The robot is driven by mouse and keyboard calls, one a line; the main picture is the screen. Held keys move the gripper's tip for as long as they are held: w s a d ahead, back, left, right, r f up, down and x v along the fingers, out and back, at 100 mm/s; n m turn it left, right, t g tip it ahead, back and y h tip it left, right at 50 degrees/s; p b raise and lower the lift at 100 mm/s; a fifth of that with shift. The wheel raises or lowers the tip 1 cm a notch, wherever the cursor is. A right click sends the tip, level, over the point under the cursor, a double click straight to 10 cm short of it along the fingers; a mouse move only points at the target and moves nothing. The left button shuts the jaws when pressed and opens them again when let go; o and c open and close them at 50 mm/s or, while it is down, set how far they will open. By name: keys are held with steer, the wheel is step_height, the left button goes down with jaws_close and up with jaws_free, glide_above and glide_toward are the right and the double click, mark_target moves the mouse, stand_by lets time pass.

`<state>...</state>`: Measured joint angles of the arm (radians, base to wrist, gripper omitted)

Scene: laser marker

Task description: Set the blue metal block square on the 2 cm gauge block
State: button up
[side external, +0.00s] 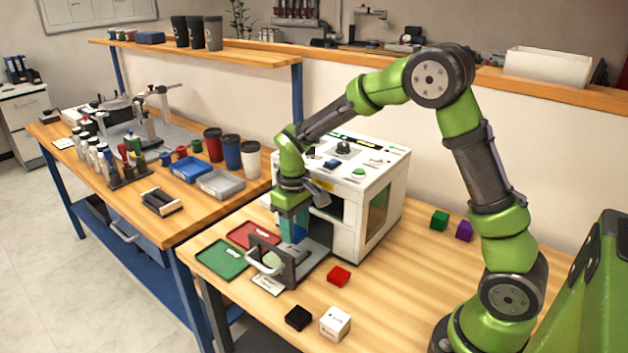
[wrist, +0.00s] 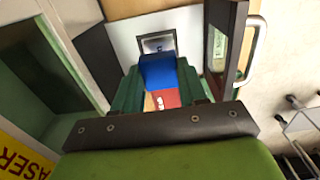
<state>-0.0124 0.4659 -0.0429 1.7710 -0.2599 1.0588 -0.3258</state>
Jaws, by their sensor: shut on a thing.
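My gripper (side external: 293,230) is at the front opening of the white laser marker (side external: 374,219), just behind its raised dark door. Its greenish fingers are shut on the blue metal block (wrist: 171,73). In the wrist view the block sits between the fingers; in the side view only a blue sliver shows between them. A grey metallic square in a dark frame (wrist: 158,44) shows beyond the block, but I cannot tell whether it is the gauge block. No 2 cm gauge block can be made out for certain. The block's underside is hidden.
The dark door with a pale handle (side external: 267,262) stands close in front of my gripper. Red (side external: 251,234) and green (side external: 221,258) trays lie to the left. Red (side external: 339,276), black (side external: 298,318) and white (side external: 335,322) blocks lie in front.

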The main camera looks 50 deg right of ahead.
steer(key=shift+w+f, duration=0.3)
steer(key=shift+f, duration=1.5)
steer(key=shift+f, duration=0.15)
steer(key=o, duration=1.1)
